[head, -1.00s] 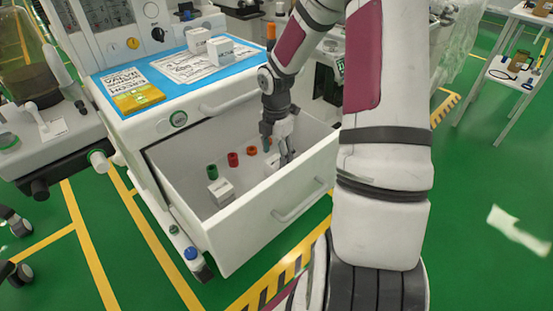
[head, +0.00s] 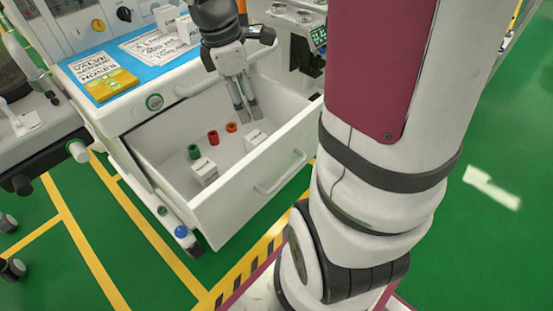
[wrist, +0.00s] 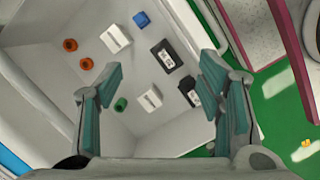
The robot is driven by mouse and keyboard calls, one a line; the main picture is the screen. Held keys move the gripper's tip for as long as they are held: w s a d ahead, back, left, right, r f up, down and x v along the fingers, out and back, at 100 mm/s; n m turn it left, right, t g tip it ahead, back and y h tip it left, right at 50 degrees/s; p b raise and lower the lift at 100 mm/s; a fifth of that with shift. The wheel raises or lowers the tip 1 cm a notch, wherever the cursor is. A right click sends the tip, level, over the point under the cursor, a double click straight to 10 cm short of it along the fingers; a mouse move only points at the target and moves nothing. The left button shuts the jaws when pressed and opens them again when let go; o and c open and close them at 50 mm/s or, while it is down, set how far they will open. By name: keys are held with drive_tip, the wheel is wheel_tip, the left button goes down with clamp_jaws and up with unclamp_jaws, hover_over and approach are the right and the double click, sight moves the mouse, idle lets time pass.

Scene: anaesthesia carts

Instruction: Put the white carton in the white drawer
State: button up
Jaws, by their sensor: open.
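The white drawer (head: 240,205) is pulled open from the cart. One white carton (head: 256,139) lies in it towards the right, below my gripper, and another white carton (head: 204,171) sits near the front left. Both show in the wrist view, one white carton (wrist: 116,38) beyond the fingers and one white carton (wrist: 150,98) between them. My gripper (head: 247,113) is open and empty above the drawer, its fingers pointing down. It is apart from the cartons. I cannot tell which carton is the task's.
Green (head: 193,152), red (head: 213,137) and orange (head: 232,127) cylinders lie in the drawer. A blue item (wrist: 141,19) and black boxes (wrist: 166,57) show in the wrist view.

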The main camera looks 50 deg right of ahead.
drive_tip(key=s+a+r+m, duration=0.2)
drive_tip(key=s+a+m, duration=0.1)
drive_tip(key=s, duration=0.3)
drive_tip(key=s+a+r+m+t+y, duration=0.1)
drive_tip(key=s+a+r+m, duration=0.1)
drive_tip(key=s+a+m, duration=0.2)
drive_tip(key=s+a+r+m+y, duration=0.1)
drive_tip(key=s+a+m, duration=0.3)
drive_tip(key=s, duration=0.6)
drive_tip(key=shift+s+a+r, duration=0.25)
drive_tip(key=shift+a+r, duration=0.55)
drive_tip(key=shift+r, duration=0.1)
wheel_tip(320, 180, up, 23)
drive_tip(key=t+p, duration=0.4)
drive_tip(key=p, duration=1.7)
drive_tip(key=shift+f, duration=0.1)
